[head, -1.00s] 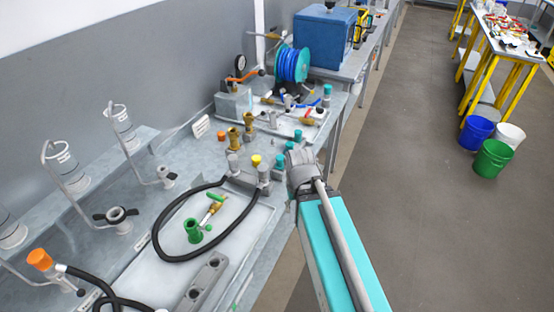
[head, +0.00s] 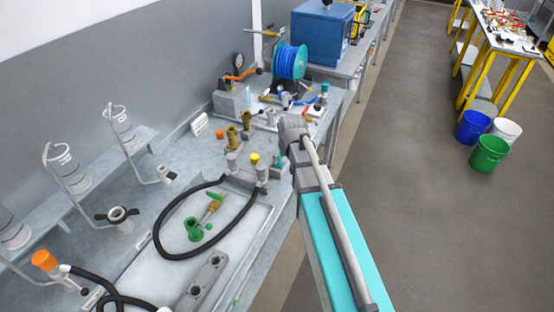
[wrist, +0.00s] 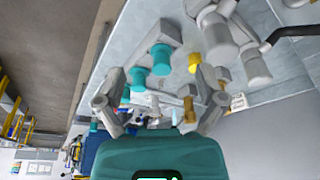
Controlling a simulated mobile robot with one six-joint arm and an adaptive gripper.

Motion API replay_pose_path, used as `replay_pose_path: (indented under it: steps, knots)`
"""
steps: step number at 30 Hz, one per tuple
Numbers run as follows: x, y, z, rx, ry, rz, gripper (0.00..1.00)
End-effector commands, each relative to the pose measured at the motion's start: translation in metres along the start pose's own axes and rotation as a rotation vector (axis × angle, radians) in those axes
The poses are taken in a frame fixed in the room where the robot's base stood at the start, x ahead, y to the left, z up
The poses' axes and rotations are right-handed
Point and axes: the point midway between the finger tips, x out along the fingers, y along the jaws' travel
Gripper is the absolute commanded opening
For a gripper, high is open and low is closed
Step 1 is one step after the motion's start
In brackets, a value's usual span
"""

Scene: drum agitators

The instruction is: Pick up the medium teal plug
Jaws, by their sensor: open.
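In the wrist view several teal plugs stand in a row on the bench: a near one (wrist: 161,58), a middle one (wrist: 138,78) and a farther one (wrist: 125,96). Their sizes differ in the picture, but I cannot tell surely which is the medium one. My gripper (wrist: 160,108) is open, its fingers spread left and right of the row, with nothing between the fingertips that I can see held. In the head view my arm covers most of the row; one teal plug (head: 275,160) shows just left of it. The gripper's fingers are hidden there.
A yellow plug (wrist: 194,62) stands close beside the teal row. Brass fittings (head: 232,136), a black hose (head: 160,225) and a blue hose reel (head: 290,62) are on the bench. The floor (head: 400,150) right of the bench is clear up to the buckets.

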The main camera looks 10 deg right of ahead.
Motion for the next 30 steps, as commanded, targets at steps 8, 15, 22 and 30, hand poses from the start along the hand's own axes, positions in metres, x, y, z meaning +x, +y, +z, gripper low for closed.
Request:
replay_pose_path:
  steps: [8, 15, 22, 30]
  knots:
    - [0.002, 0.004, -0.071, -0.013, 0.113, 0.001, 0.89]
    - [0.003, 0.004, -0.070, -0.014, 0.116, 0.000, 0.89]
    - [0.006, 0.004, -0.070, -0.014, 0.115, 0.000, 0.89]
    - [0.025, 0.003, -0.071, -0.014, 0.114, 0.000, 0.89]
